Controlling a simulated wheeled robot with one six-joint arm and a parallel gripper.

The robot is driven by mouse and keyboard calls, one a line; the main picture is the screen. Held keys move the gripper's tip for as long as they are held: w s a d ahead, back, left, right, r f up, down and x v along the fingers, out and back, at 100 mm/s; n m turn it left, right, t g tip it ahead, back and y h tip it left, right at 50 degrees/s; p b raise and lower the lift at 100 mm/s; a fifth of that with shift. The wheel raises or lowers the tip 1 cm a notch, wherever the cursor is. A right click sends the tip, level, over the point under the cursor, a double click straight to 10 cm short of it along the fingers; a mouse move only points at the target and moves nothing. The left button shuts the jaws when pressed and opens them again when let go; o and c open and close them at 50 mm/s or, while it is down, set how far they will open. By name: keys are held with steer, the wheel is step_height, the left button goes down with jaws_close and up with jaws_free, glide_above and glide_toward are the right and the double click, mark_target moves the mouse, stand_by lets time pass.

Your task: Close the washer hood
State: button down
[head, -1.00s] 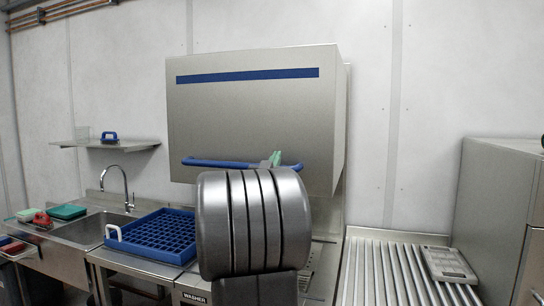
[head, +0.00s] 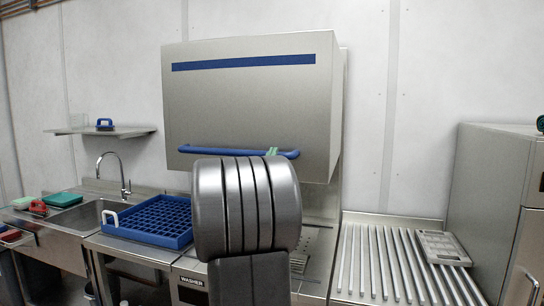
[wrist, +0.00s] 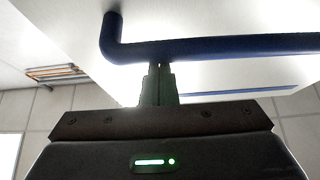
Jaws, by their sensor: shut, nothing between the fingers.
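The washer hood (head: 250,105) is a large grey metal box with a blue stripe, raised high above the washer deck (head: 318,250). Its blue bar handle (head: 225,150) runs along the lower front edge. My gripper (head: 271,152) is at the right part of this handle in the head view; my arm hides what lies below. In the wrist view my gripper (wrist: 160,68) points up with its fingers together and empty. Its tips meet the lower edge of the handle (wrist: 220,46) in the picture; whether they touch it I cannot tell.
A blue rack (head: 155,222) sits on the counter left of the washer, beside the sink (head: 80,215) and tap. A roller table (head: 375,265) with a grey tray (head: 443,248) stands to the right, next to a steel cabinet (head: 495,200).

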step_height(320, 180, down, 41)
steer(key=b, duration=3.2)
steer(key=shift+w+r, duration=0.15)
steer(key=shift+r, duration=0.05)
